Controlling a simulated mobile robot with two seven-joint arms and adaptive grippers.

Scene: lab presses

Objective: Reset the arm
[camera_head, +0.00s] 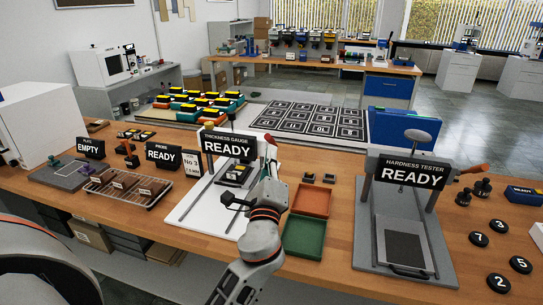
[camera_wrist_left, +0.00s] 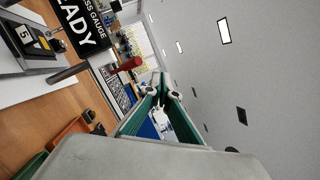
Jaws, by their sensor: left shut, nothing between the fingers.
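My left arm reaches up from the bottom of the head view, and its gripper (camera_head: 270,164) stands just right of the thickness gauge (camera_head: 229,145). In the left wrist view the gripper's green-lined fingers (camera_wrist_left: 161,90) meet at the tips, with nothing held between them. The gauge's READY sign also shows in the left wrist view (camera_wrist_left: 82,22), beside a red-ended lever (camera_wrist_left: 130,64). The gripper looks apart from the lever in that view. The arm hides part of the gauge's white base. My right gripper is not in view.
A red tray (camera_head: 311,200) and a green tray (camera_head: 303,236) lie right of the arm. The hardness tester (camera_head: 409,173) stands farther right. A wire rack with brown blocks (camera_head: 134,187) is on the left. Numbered black discs (camera_head: 499,284) lie at the right edge.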

